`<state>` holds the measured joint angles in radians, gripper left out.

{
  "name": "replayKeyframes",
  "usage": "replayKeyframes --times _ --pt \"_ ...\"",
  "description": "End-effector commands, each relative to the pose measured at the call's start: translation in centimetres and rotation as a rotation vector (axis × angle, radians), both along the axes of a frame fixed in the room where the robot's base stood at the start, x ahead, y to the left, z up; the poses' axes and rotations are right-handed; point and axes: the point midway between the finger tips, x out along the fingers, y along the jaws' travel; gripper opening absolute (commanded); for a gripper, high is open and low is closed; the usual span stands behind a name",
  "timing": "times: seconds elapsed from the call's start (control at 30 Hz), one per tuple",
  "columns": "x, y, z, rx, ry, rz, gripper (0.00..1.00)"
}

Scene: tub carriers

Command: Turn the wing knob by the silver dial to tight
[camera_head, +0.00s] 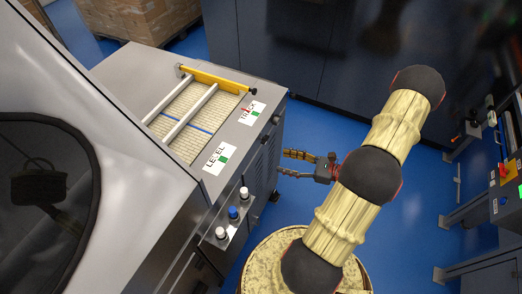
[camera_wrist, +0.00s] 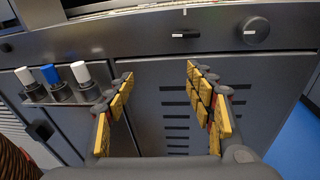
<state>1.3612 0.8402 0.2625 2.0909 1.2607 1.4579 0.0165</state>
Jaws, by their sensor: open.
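My gripper (camera_head: 283,163) is open and empty beside the right side of the grey machine (camera_head: 258,178). In the wrist view my gripper (camera_wrist: 160,76) has its yellow-padded fingers spread, pointing at the machine's dark panel. A round black knob (camera_wrist: 257,30) with a short white mark sits on the upper panel, right of and above the fingers. A low dark control (camera_wrist: 187,34) with a white mark is to its left. I cannot tell whether either is the wing knob. I cannot make out a silver dial, and no knob is touched.
White and blue capped knobs (camera_wrist: 50,75) stick out on a bracket left of the fingers; they also show in the head view (camera_head: 233,213). Slotted vents lie below. LEVEL (camera_head: 216,158) and TRACK (camera_head: 252,112) labels mark the machine top. Blue floor (camera_head: 400,215) is open to the right.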

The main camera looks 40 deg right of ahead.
Motion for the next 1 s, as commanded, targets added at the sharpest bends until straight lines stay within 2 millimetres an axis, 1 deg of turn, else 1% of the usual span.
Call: replayKeyframes --times 0.03,0.1,0.17,0.23,0.37,0.7,0.83,1.0 --pt "0.7 -1.4 0.6 0.0 -0.021 -0.039 0.54" --pt "1.4 -2.9 1.4 0.007 -0.049 -0.09 0.54" --pt "1.8 -3.7 2.0 0.016 -0.069 -0.12 0.54" --pt "2.1 -4.0 2.6 0.027 -0.089 -0.138 0.54" --pt "3.1 -3.4 2.8 0.032 -0.095 -0.13 0.54" --pt "7.7 -1.4 2.7 0.032 -0.094 -0.128 0.54" --pt "8.7 -1.0 2.8 0.03 -0.094 -0.13 0.54" --pt "9.1 -0.9 2.8 0.031 -0.094 -0.132 0.54"
